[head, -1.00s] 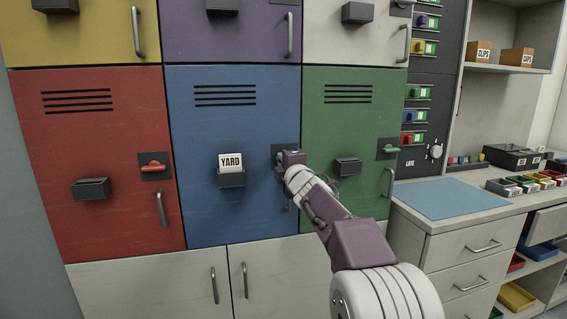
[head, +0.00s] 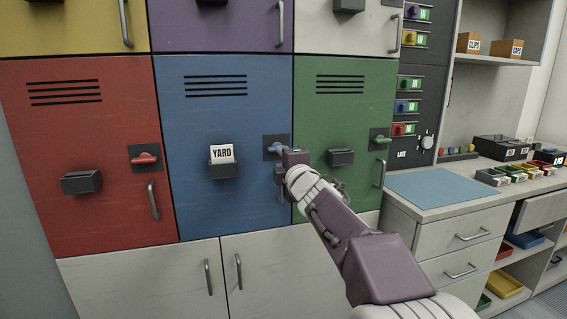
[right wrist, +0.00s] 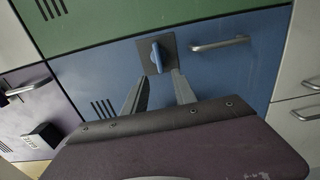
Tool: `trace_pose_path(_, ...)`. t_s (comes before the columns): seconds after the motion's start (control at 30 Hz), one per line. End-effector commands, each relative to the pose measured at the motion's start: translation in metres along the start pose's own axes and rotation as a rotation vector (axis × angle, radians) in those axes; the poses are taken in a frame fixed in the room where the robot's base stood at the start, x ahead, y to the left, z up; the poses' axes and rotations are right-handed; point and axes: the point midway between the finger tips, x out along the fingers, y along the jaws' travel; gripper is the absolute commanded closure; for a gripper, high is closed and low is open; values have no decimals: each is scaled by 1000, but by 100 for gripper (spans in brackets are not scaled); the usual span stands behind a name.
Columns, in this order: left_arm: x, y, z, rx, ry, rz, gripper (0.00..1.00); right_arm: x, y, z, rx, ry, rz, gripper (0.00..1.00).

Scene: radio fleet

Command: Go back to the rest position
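My right gripper (head: 287,172) is in front of the right edge of the blue locker door (head: 205,120). In the right wrist view, its two fingers (right wrist: 158,78) stand apart with nothing between them. The blue latch (right wrist: 156,55) on its dark plate lies just beyond the fingertips, apart from them as far as I can tell. In the head view the blue latch (head: 276,149) shows just left of the gripper. The blue door's bar handle (right wrist: 220,43) is clear in the wrist view but mostly hidden behind the gripper in the head view. My left gripper is not in view.
The blue door has a holder with a YARD card (head: 221,154). The red door (head: 85,200) and green door (head: 345,120) flank it, all shut. A counter with a blue mat (head: 430,188) stands at right, with small bins (head: 493,178) and a black case (head: 500,147).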

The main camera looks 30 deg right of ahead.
Motion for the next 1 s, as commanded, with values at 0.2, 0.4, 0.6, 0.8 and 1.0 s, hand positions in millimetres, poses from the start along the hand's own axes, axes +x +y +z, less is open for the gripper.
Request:
trace_pose_path(0.2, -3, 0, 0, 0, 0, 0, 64, -22, 0, 0, 0, 0, 0, 67)
trace_pose_path(0.4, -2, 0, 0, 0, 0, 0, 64, -22, 0, 0, 0, 1, -1, 67)
trace_pose_path(0.6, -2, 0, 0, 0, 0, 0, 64, -22, 0, 0, 0, 0, -1, 67)
trace_pose_path(0.8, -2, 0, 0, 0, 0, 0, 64, -15, -13, -38, 3, 80, -26, 67)
trace_pose_path(1.0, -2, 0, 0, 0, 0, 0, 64, -30, -170, -112, 247, 133, -402, 67)
